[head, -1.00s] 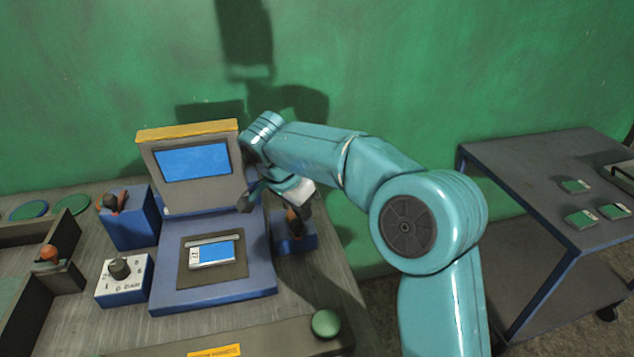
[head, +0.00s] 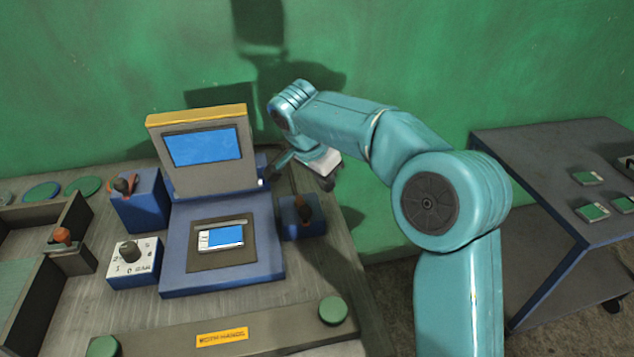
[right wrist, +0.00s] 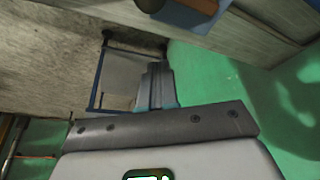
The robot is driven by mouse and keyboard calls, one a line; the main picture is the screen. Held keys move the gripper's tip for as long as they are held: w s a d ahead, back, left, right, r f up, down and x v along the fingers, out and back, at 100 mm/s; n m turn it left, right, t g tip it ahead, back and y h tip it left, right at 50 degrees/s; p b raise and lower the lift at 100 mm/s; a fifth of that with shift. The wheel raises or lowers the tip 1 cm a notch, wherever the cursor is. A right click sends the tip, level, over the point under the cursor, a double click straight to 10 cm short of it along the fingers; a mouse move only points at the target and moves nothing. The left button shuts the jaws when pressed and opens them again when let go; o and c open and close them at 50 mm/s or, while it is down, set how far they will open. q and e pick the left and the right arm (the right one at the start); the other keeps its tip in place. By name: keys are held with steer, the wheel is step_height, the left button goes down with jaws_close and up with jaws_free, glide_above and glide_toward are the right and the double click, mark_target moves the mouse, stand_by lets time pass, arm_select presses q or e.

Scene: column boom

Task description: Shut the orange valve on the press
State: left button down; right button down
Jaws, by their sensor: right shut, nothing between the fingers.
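The press (head: 205,185) is a blue and grey machine with a tilted blue screen, on the workbench. At its right side is a small blue block (head: 290,230) bearing a dark orange-brown valve handle (head: 304,209); the handle looks roughly upright, but its exact turn is hard to tell. My right gripper (head: 328,184) is shut and empty, above and slightly right of the handle, apparently apart from it. Its closed fingers (right wrist: 156,88) also show in the right wrist view. My left gripper is not in view.
Another blue block (head: 140,205) with an orange-marked handle stands left of the press. A dial box (head: 134,272), an orange-topped lever (head: 62,237) and green buttons (head: 333,310) are nearby. A grey cart (head: 545,150) with small cards stands right, beyond a gap.

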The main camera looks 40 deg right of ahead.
steer(key=p+v, duration=0.1)
steer(key=v, duration=0.8)
steer(key=shift+w+a, duration=0.15)
steer(key=shift+a, duration=0.1)
steer(key=shift+a+r, duration=0.1)
steer(key=shift+r, duration=0.05)
